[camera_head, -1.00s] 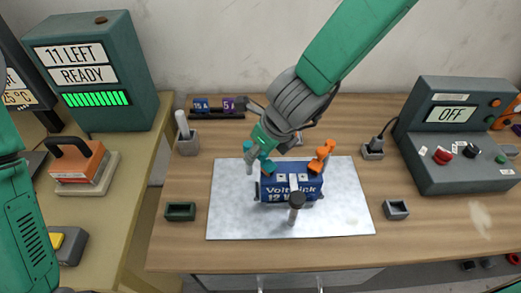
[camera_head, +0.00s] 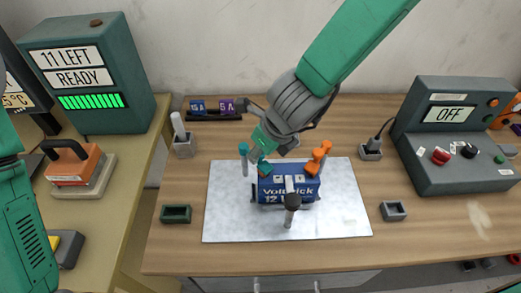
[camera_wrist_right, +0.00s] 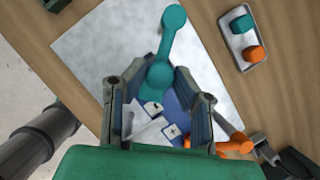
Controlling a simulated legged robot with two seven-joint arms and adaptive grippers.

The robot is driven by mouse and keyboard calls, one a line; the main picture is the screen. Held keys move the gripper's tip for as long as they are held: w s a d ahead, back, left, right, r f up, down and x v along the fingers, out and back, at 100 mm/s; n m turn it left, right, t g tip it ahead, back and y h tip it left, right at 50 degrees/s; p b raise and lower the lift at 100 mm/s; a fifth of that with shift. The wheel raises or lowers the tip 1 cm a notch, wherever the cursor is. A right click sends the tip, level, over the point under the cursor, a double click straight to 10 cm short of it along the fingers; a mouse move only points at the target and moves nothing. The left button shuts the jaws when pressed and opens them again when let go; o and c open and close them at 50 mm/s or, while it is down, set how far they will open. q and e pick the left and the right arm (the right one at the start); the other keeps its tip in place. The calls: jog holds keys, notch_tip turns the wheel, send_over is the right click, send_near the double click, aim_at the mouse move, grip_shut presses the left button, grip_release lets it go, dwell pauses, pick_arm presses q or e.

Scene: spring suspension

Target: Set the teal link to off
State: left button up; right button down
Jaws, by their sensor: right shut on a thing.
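The blue battery block (camera_head: 301,197), marked as 12 V, sits on the pale mat (camera_head: 225,220). The teal link (camera_head: 244,148) is at the block's left side. In the right wrist view the teal link (camera_wrist_right: 167,45) is a bar with round ends. My right gripper (camera_head: 263,160) is shut on the teal link's near end, over the block; its fingers (camera_wrist_right: 158,85) flank that end in the wrist view. The gripper partly hides the link, so I cannot tell whether it touches a terminal. My left gripper is out of view.
An orange link (camera_head: 319,154) stands at the block's right side. A dark-capped post (camera_head: 291,204) rises in front.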

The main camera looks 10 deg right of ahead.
jog(key=shift+w+r, duration=0.1)
jog(key=shift+a+m+b, duration=0.25)
jog(key=shift+m+b, duration=0.05)
jog(key=w+a+m+h+b, duration=0.1)
jog(key=a+m+h, duration=0.4)
jog(key=m, duration=0.9)
jog(key=shift+w+a+r+b, duration=0.15)
jog(key=shift+w+a+b, duration=0.2)
jog(key=shift+a+b, duration=0.7)
jog(key=shift+a, duration=0.15)
jog(key=c, duration=1.4)
grip_release()
jog(key=shift+c, duration=0.2)
jog(key=shift+o, duration=0.7)
jog(key=shift+a, duration=0.1)
